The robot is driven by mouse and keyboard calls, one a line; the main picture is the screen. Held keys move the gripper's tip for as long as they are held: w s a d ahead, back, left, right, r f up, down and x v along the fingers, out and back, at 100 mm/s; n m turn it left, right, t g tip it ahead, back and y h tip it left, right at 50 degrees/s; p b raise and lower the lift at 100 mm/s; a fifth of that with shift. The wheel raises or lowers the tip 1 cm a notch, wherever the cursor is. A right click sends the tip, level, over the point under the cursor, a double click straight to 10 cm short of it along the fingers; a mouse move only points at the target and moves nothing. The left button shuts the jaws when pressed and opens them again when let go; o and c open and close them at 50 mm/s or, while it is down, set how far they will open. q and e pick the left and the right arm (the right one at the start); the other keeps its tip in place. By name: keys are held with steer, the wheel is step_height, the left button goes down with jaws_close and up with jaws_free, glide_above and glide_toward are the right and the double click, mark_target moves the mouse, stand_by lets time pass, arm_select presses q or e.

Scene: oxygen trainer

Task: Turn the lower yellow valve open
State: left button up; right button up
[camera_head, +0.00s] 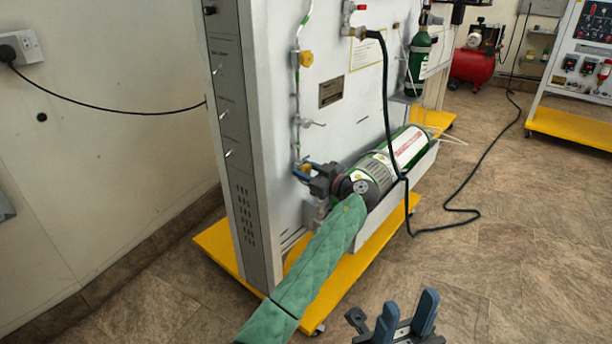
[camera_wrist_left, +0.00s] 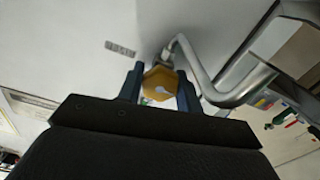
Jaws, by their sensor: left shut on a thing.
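In the left wrist view, the lower yellow valve (camera_wrist_left: 160,84) is a yellow knob with flat sides, standing between the two blue fingers of my left gripper (camera_wrist_left: 159,78). My left gripper is shut on it. Another yellow valve (camera_head: 306,58) sits higher on the same pipe. My right gripper (camera_head: 406,316) is open and empty at the bottom of the head view, its blue fingers apart and pointing up.
A green and white cylinder (camera_head: 400,152) lies in a tray right of my left gripper. A black hose (camera_head: 387,100) hangs down the panel (camera_head: 275,110) and runs over the floor. A yellow base (camera_head: 335,280) is under the panel. The tiled floor at right is mostly free.

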stand_by(0.3)
arm_select(q)
steer(key=o, duration=1)
steer(key=shift+d, duration=0.1)
steer(key=v, duration=0.7)
steer(key=shift+s+d, duration=0.25)
steer(key=shift+d, duration=0.05)
